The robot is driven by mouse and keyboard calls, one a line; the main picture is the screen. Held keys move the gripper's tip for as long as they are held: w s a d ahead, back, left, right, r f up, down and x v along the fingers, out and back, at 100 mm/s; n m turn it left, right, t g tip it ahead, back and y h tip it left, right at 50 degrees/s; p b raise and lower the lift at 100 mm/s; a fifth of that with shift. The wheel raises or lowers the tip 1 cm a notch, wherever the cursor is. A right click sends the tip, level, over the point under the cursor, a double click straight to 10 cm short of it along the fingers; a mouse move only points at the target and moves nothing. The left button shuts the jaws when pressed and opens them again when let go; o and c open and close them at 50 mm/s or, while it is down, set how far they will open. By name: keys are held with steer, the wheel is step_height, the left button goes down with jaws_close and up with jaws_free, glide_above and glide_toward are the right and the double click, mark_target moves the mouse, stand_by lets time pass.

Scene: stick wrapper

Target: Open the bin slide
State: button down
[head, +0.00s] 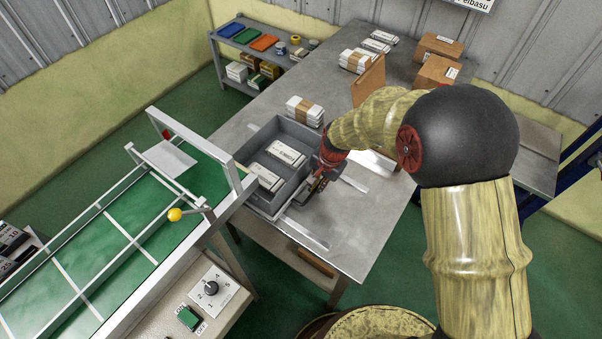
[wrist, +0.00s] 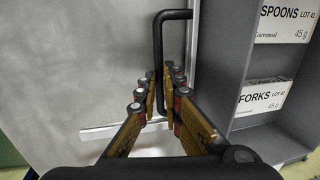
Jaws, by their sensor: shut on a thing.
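The grey bin (head: 258,140) sits on the metal table and holds white labelled packs (head: 285,152). In the wrist view the bin's grey wall (wrist: 211,60) is on the right, with packs reading SPOONS (wrist: 284,20) and FORKS (wrist: 262,98) inside. A black bent handle (wrist: 158,38) stands out from the bin wall. My gripper (wrist: 164,88) is shut on the handle's upright bar, which passes between its fingers. In the head view my gripper (head: 317,184) is at the bin's right side; the handle is mostly hidden there.
Pale strips (head: 300,234) lie on the table (head: 365,225) beside the bin. A wrapped bundle (head: 304,110) stands behind it. A green conveyor (head: 130,240) with a metal frame is at left. Cardboard boxes (head: 436,72) are at the back.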

steer(key=s+d, duration=0.2)
steer(key=d, duration=0.2)
steer(key=s+d, duration=0.3)
steer(key=d, duration=0.1)
steer(key=s+d, duration=0.2)
steer(key=d, duration=0.2)
steer(key=shift+s+d, duration=0.25)
steer(key=c, duration=2.3)
jaws_free()
steer(key=o, duration=0.4)
steer(key=shift+w, duration=0.1)
steer(key=shift+r, duration=0.1)
steer(key=v, duration=1.1)
steer(key=shift+r, duration=0.35)
